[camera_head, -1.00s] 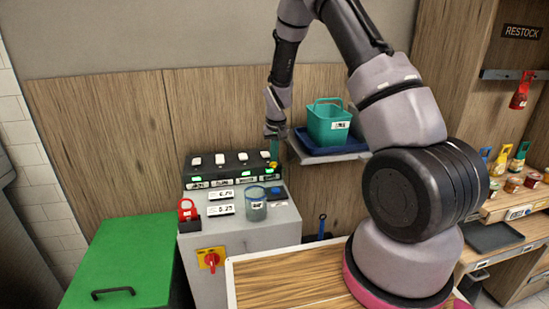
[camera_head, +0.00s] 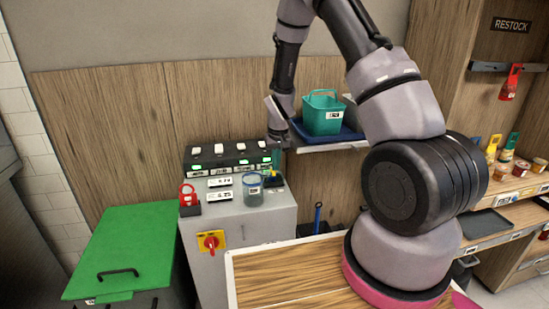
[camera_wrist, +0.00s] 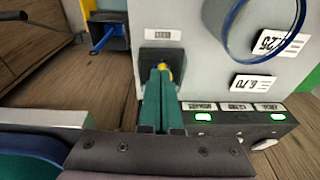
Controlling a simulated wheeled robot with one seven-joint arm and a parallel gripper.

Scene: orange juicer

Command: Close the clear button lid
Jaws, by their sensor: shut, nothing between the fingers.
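My gripper (camera_head: 272,172) points down at the right rear of the grey machine's top. In the wrist view its teal fingers (camera_wrist: 160,95) are together, with yellow at the tip and nothing seen between them. The fingertips are over a small dark button housing (camera_wrist: 148,57), which also shows in the head view (camera_head: 277,183). They look close to it or touching; I cannot tell which. The fingers hide much of the housing. I cannot make out the clear lid or its angle.
A clear cup (camera_head: 253,191) stands left of the housing. A dark switch panel (camera_head: 228,156) is behind. A red-tagged item (camera_head: 187,195) is at the machine's left. A teal basket (camera_head: 322,115) stands on a blue tray on the shelf at right.

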